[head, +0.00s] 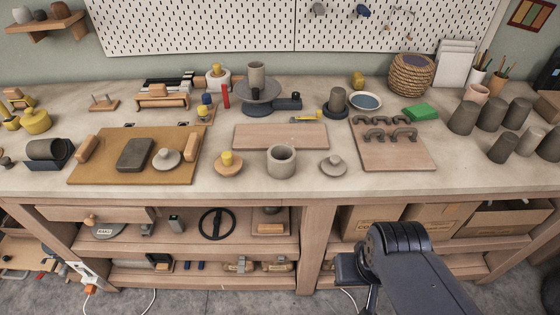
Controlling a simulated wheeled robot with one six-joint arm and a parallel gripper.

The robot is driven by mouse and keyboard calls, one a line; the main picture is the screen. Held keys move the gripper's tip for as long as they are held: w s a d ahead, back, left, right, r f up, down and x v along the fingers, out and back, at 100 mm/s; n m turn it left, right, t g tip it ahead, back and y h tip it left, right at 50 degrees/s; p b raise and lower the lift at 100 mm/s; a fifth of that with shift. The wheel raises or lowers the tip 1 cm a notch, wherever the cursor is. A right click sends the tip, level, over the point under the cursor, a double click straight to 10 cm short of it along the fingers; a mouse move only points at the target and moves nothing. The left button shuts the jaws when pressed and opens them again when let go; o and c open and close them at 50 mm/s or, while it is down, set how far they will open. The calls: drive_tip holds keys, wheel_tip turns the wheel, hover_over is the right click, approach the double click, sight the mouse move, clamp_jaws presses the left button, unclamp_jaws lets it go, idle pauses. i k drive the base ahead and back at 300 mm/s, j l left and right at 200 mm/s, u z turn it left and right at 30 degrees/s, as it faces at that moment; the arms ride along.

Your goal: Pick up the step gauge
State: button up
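I cannot single out the step gauge with certainty in the head view. A low stepped wooden piece (162,100) with dark parts behind it lies at the back left of the bench, and it may or may not be the gauge. My arm enters at the lower right, in front of the bench. Its dark end (354,271) is below the bench top, in front of the lower shelves, and well apart from that piece. The fingertips cannot be made out, so I cannot see whether they are open or hold anything.
The workbench (222,191) is crowded. A tan board (188,170) bears a dark block; a pinkish board (252,136) lies mid-bench. A grey cylinder (281,161) stands near the front. Several dark cups (463,118) stand at right. A strip along the front edge is mostly bare.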

sight(229, 164)
drive_tip(key=i+j+u, duration=0.1)
drive_tip(key=j, duration=0.35)
drive_tip(key=j+u, duration=0.1)
drive_tip(key=j, duration=0.3)
drive_tip(key=i+j, duration=0.15)
drive_tip(key=j, duration=0.3)
drive_tip(key=i+j+u, duration=0.15)
drive_tip(key=j, duration=0.25)
drive_tip(key=i+j+u, duration=0.1)
drive_tip(key=j, duration=0.35)
